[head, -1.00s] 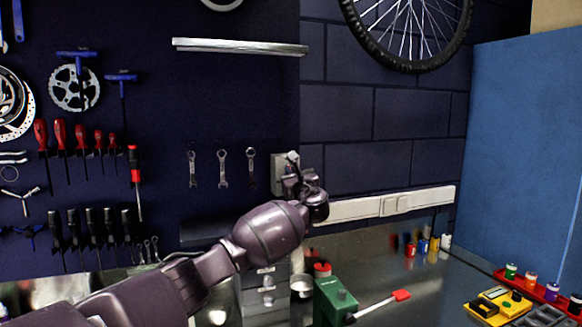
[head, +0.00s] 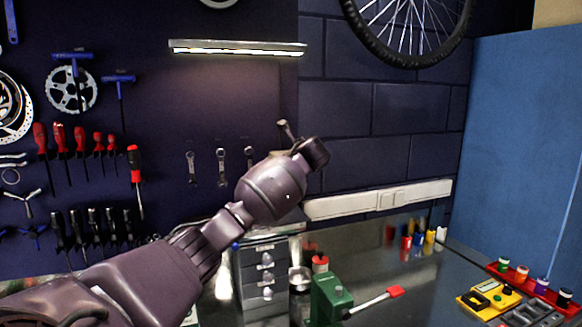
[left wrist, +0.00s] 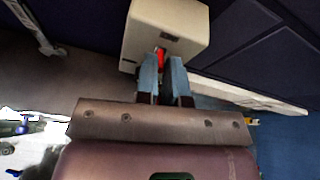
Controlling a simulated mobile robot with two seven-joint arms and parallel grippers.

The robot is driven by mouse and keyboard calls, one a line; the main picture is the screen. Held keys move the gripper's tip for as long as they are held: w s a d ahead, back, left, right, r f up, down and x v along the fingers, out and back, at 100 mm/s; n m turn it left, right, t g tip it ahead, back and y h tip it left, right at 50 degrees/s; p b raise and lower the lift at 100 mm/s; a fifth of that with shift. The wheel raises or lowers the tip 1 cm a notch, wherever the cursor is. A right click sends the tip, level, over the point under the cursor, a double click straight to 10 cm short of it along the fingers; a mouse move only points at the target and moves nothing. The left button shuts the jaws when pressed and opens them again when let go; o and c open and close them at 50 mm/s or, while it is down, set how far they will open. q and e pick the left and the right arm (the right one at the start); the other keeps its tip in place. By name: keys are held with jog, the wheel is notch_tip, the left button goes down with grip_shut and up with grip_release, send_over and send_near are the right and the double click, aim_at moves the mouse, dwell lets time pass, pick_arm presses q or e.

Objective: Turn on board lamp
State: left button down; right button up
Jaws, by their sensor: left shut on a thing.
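The board lamp (head: 238,48) is a long bar on the dark board, and its strip is lit, with a glow on the board below. A beige switch box (left wrist: 170,28) with a red lever (left wrist: 161,58) shows in the left wrist view. My left gripper (left wrist: 164,72) is shut at the red lever, its two fingers close on either side of it. In the head view my left wrist and gripper (head: 290,138) are raised in front of the board's right edge and hide the switch box. My right gripper is out of view.
Wrenches (head: 221,167) and red-handled screwdrivers (head: 80,140) hang on the board. A white wall rail (head: 375,200) runs to the right. A green vise (head: 328,298), a drawer unit (head: 264,272) and a yellow meter (head: 490,300) stand on the bench. A wheel (head: 410,30) hangs above.

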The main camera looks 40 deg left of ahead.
pick_arm(q)
jog(key=shift+a+r+h, duration=0.1)
jog(key=shift+r+h, duration=0.15)
jog(key=shift+h, duration=0.25)
jog(key=shift+g, duration=0.3)
jog(key=c, duration=1.2)
grip_release()
jog(key=shift+r, duration=0.1)
jog(key=b+v, duration=0.2)
jog(key=v, duration=0.8)
jog(key=shift+s+r, duration=0.15)
jog(key=shift+r, duration=0.15)
jog(key=shift+d, duration=0.25)
